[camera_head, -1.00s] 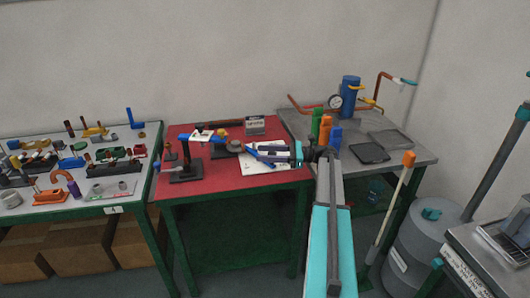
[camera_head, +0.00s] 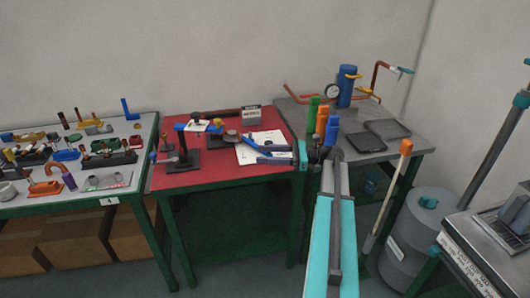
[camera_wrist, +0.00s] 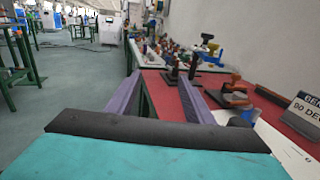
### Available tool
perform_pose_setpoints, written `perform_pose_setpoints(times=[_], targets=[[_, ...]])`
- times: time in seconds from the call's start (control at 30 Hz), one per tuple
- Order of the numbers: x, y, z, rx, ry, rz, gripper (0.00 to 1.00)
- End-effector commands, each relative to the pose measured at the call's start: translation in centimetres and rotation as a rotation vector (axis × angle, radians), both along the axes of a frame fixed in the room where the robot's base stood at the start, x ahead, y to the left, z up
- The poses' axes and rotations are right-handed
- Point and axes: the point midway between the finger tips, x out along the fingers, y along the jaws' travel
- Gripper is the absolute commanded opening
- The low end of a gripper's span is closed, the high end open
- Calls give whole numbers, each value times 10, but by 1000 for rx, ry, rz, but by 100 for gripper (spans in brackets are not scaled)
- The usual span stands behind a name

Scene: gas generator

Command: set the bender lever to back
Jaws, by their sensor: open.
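The bender is a dark base with a brownish disc (camera_head: 231,136) on the red table, and it also shows in the wrist view (camera_wrist: 236,97), right of my fingers. My gripper (camera_head: 266,154) is over the right part of the red table, fingers pointing left. In the wrist view its two purple fingers (camera_wrist: 160,103) are wide apart with nothing between them.
A black stand with a post (camera_head: 183,158) is left of the bender. A sign (camera_head: 251,114) stands behind and white paper (camera_head: 262,140) lies beside it. Green, orange and blue upright items (camera_head: 322,122) stand on the grey table close to my wrist. The red table's front is clear.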

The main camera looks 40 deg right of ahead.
Motion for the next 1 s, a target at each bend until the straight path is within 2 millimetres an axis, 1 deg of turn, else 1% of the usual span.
perform_pose_setpoints(times=[0.03, 0.2, 0.57, 0.6, 0.73, 0.87, 0.9, 0.97, 1.0], targets=[[-5, 3, 0, 0, 0, 0, 48], [-12, 6, 1, 0, 0, -1, 48], [-14, 6, 2, 0, 0, -1, 48], [-14, 6, 2, 0, 0, -1, 46], [-13, 9, -2, -5, 3, 2, 24], [-9, 24, -19, -35, 13, 16, 2], [-7, 32, -28, -51, 19, 24, 0], [-5, 46, -46, -82, 29, 38, 0], [-3, 58, -60, -109, 37, 52, 0]])
